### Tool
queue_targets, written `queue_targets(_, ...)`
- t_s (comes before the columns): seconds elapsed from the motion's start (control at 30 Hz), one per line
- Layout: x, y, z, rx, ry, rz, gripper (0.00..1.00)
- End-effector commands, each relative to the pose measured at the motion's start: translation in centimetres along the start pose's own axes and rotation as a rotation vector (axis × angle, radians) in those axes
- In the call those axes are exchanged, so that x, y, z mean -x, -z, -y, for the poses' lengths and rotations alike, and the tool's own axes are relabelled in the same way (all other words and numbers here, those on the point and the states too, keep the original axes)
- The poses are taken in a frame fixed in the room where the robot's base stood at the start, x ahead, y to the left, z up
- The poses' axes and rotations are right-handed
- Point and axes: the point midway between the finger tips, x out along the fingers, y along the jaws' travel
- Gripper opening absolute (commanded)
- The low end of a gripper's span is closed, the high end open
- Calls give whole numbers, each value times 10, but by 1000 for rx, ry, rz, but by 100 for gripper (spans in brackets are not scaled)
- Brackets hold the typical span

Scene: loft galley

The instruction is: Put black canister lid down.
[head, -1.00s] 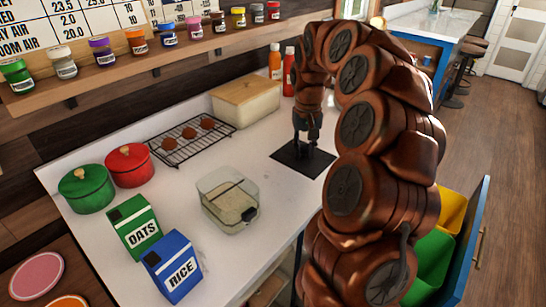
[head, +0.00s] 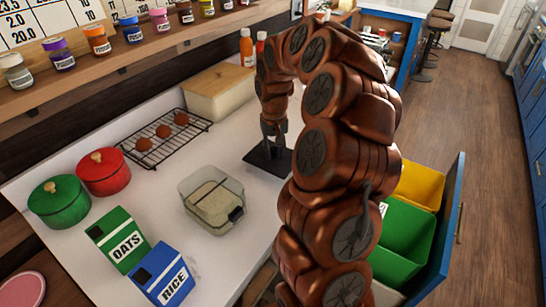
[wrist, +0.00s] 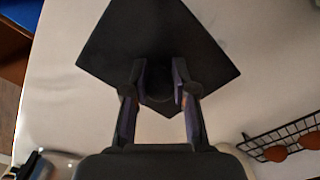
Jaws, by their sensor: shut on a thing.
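The black canister lid (head: 258,160) is a flat dark square at the counter's right edge. In the wrist view the lid (wrist: 205,50) fills the upper middle, with a round dark knob at its centre. My gripper (wrist: 160,88) has its two fingers closed on that knob. In the head view my gripper (head: 273,140) points down over the lid. The lid looks flat, and I cannot tell whether its underside touches the counter. A clear open container (head: 212,203) with pale contents stands to the left of the lid.
A wire rack (head: 165,138) with brown round items and a wooden-lidded box (head: 220,92) stand behind. Green (head: 58,203) and red (head: 103,173) pots, an oats box (head: 118,240) and a rice box (head: 162,275) stand left. Bare counter surrounds the lid.

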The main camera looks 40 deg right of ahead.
Motion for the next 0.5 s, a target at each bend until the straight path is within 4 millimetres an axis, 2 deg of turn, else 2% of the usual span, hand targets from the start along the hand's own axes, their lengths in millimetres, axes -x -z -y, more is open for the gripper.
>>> queue_targets(0.23,-31,-2,0,1,0,8,0)
queue_targets(0.5,-33,-1,1,1,1,4,0)
